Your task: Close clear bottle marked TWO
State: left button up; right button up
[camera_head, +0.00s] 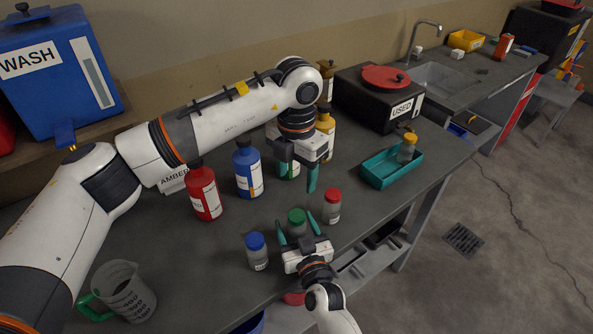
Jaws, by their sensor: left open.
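Three small clear bottles stand upright in a row near the bench front: a blue-topped one (257,260), a green-topped one (297,230) and a red-topped one (332,209). Their label marks are too small to read, so I cannot tell which is TWO. A coloured cap appears on each; how tightly they sit cannot be seen. My right gripper (297,222) is low, its teal fingers apart on either side of the green-topped bottle, with gaps showing.
A red bottle (204,196), a blue bottle (247,172) and a yellow bottle (326,124) stand behind. A measuring jug (124,294) is front left. A teal tray (376,178) holds a yellow-capped bottle (407,148). A black USED box (357,98) stands at the back.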

jog(key=b+v, duration=0.1)
jog(key=v, duration=1.1)
jog(key=shift+b, duration=0.3)
